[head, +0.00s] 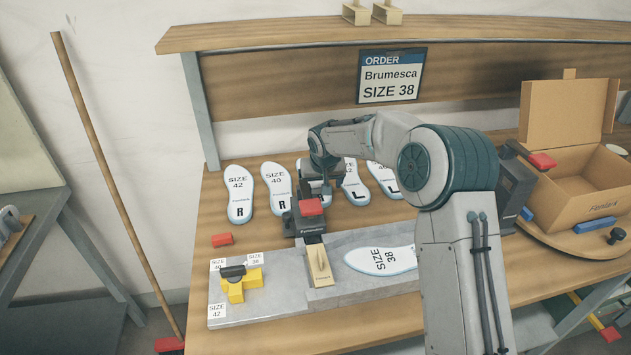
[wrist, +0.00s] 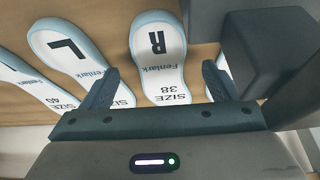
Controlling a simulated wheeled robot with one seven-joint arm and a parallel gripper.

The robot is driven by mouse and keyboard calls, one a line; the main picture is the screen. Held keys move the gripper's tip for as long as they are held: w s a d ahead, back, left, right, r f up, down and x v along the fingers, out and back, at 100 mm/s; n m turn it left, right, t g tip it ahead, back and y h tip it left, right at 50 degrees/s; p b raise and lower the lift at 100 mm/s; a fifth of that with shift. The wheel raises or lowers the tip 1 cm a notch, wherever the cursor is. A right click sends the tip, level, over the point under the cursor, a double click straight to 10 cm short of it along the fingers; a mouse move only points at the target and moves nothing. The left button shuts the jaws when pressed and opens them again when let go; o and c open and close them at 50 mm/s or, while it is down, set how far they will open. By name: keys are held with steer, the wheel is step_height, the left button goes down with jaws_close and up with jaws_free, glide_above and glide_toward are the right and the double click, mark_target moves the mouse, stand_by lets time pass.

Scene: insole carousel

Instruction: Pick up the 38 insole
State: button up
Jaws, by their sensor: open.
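A white size 38 insole marked R (wrist: 158,60) lies in the wrist view between the two spread fingers of my gripper (wrist: 161,80). My gripper is open, with nothing held. In the head view my gripper (head: 326,178) is over the middle of the insole row and hides most of that insole. Another size 38 insole (head: 378,259) lies on the grey slab, its right end hidden behind my arm. The order sign (head: 391,77) reads Brumesca, size 38.
Size 42 (head: 239,197) and size 40 (head: 275,187) insoles marked R lie left; L insoles (head: 355,187) lie right. A black press (head: 307,222) with a red top stands just in front on the grey slab (head: 330,297). An open box (head: 580,190) stands at right.

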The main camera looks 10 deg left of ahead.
steer(key=shift+x, duration=1.45)
steer(key=c, duration=1)
steer(key=shift+r, duration=0.1)
steer(key=shift+c, duration=0.2)
